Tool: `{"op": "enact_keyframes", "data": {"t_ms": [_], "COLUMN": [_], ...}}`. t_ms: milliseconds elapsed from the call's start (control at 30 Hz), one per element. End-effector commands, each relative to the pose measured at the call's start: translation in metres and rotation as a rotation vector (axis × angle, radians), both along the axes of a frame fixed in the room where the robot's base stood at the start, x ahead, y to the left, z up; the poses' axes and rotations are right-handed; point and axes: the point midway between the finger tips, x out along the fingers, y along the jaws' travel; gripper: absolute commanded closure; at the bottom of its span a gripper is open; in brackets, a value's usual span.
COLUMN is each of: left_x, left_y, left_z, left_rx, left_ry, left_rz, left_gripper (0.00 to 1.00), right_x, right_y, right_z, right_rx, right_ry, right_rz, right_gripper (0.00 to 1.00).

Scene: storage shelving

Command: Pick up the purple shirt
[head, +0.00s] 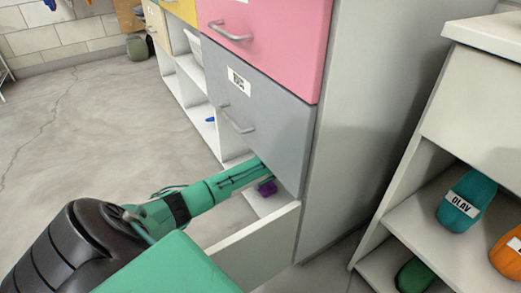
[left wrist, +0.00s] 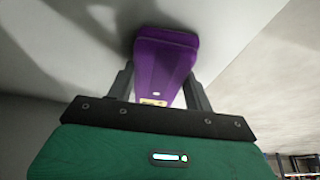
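The purple shirt (head: 267,187) is a small folded bundle low in the open compartment under the grey drawer. In the left wrist view the shirt (left wrist: 164,62) lies against a pale surface, with a small yellowish label at its near end. My left gripper (left wrist: 160,84) has one finger on each side of the shirt's near end, very close to its sides. I cannot tell whether the fingers press on it. In the head view my left arm reaches into the compartment and the fingers are hidden by the drawer. My right gripper is not in view.
The grey drawer front (head: 262,120) hangs just above my left arm, with a pink drawer (head: 275,40) over it. A pale panel (head: 250,250) edges the compartment below. On the right, a white shelf (head: 430,225) holds labelled teal and orange bundles. The floor on the left is clear.

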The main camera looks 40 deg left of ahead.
Motion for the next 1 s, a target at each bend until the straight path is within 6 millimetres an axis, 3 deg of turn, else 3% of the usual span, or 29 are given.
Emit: {"op": "enact_keyframes", "data": {"t_ms": [100,433,700,1000], "left_x": [0.0,0.0,0.0,-0.046], "left_y": [0.0,0.0,-0.001,0.015], "left_z": [0.0,0.002,0.019,0.02], "left_rx": [0.0,0.0,-0.001,0.0], "left_ry": [0.0,0.0,0.0,0.004], "left_rz": [0.0,0.0,0.0,0.001], "left_gripper": [0.72,0.72,0.72,0.72], "right_x": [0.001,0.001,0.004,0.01], "right_y": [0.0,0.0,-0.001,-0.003], "right_z": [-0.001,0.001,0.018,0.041], "right_rx": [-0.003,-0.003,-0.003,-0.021], "right_ry": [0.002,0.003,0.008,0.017], "right_rz": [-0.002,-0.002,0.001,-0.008], "right_gripper": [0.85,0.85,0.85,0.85]}}
